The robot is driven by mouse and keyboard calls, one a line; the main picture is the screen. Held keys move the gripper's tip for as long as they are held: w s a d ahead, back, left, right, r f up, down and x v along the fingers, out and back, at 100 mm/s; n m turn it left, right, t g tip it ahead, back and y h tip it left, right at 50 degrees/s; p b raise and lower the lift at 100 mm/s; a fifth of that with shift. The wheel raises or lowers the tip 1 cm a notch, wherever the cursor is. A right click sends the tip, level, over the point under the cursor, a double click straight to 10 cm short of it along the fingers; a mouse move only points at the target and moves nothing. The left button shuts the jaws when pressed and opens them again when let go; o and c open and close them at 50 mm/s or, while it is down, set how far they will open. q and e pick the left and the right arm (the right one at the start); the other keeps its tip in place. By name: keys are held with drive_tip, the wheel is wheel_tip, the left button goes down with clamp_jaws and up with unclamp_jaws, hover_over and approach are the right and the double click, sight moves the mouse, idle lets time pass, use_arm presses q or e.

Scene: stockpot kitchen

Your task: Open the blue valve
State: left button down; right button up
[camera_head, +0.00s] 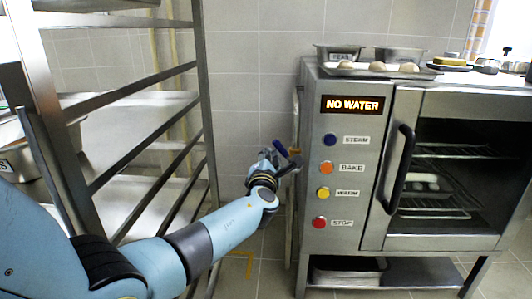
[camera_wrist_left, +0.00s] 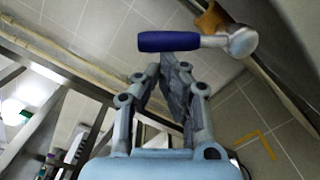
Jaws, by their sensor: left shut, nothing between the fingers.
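The blue valve (camera_head: 282,149) is a short blue lever on the pipe at the left side of the oven. In the head view the lever slants up to the left, partly beside my gripper. In the left wrist view the blue lever (camera_wrist_left: 168,41) runs across the top, joined to a round metal hub (camera_wrist_left: 242,40) at its right end. My left gripper (camera_head: 270,156) is shut and empty. Its fingertips, also in the left wrist view (camera_wrist_left: 172,62), lie just below the lever's picture; I cannot tell if they touch it. My right gripper is not in view.
The steel oven (camera_head: 340,190) stands to the right, its panel sign reading "NO WATER", with several coloured buttons and a black door handle (camera_head: 399,168). A metal rack (camera_head: 165,75) stands at left beside my left arm. Tiled floor lies between them.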

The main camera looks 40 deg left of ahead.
sight(278, 145)
use_arm(q)
drive_tip(key=d+r+m+p, duration=0.1)
drive_tip(key=m, duration=0.1)
drive_tip(key=w+d+r+m+p, duration=0.1)
drive_tip(key=m+p, duration=0.1)
drive_tip(key=shift+w+r, duration=0.1)
drive_tip(key=shift+r, duration=0.3)
drive_tip(key=shift+w+d+r+p, duration=0.3)
drive_tip(key=shift+w+d+p, duration=0.15)
drive_tip(key=shift+d, duration=0.2)
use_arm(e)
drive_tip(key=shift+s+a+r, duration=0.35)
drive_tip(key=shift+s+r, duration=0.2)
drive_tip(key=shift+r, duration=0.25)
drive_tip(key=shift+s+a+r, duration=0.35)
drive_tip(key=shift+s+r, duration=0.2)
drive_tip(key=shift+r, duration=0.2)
